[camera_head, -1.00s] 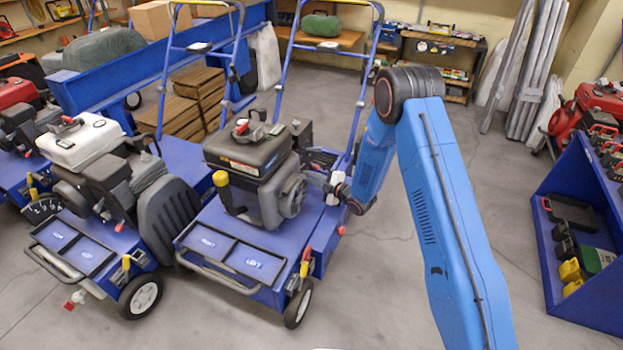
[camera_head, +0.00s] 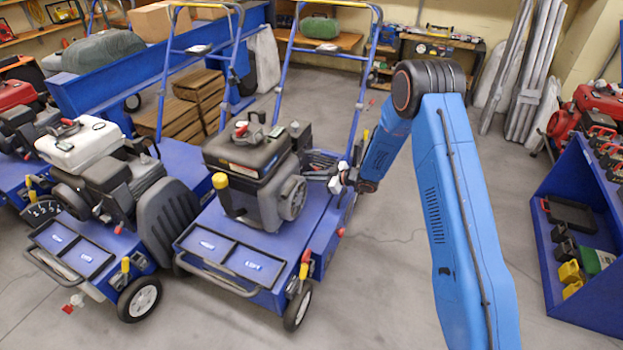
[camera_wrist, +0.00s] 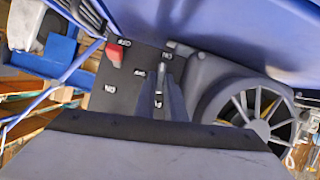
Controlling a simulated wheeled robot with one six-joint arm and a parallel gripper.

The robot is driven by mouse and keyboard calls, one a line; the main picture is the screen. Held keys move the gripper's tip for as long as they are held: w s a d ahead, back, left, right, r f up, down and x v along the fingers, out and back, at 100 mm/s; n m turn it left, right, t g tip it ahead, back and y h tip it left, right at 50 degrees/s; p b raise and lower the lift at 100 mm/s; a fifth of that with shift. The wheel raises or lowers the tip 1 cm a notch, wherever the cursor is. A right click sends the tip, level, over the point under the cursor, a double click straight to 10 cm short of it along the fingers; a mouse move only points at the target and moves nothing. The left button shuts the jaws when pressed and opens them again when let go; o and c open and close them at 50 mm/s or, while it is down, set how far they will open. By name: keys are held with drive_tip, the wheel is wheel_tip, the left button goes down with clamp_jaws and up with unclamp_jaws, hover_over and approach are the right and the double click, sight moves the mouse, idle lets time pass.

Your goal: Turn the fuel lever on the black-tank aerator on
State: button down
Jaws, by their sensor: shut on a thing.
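The black-tank aerator (camera_head: 252,153) stands in the middle of the head view, its black engine on a blue deck. My gripper (camera_head: 340,181) is at the engine's right side, beside the round fan housing. In the wrist view, my gripper (camera_wrist: 162,98) is shut around a slim grey lever (camera_wrist: 159,78) in front of a dark panel (camera_wrist: 133,80) with small white labels. This appears to be the fuel lever; its base and exact angle are partly hidden by the fingers. A red knob (camera_wrist: 115,53) sits at the panel's upper left, apart from the fingers.
The spoked fan housing (camera_wrist: 255,112) is close to the right of the fingers. A white-tank aerator (camera_head: 82,146) stands to the left. A blue shelf (camera_head: 575,240) is at the right, with open floor (camera_head: 400,240) between.

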drive_tip(key=shift+m+g, duration=0.5)
drive_tip(key=shift+m, duration=0.2)
drive_tip(key=c, duration=1.8)
unclamp_jaws()
drive_tip(key=shift+w, duration=0.1)
drive_tip(key=shift+d, duration=0.1)
drive_tip(key=v, duration=1.7)
drive_tip(key=shift+d+f, duration=0.15)
drive_tip(key=shift+d, duration=0.1)
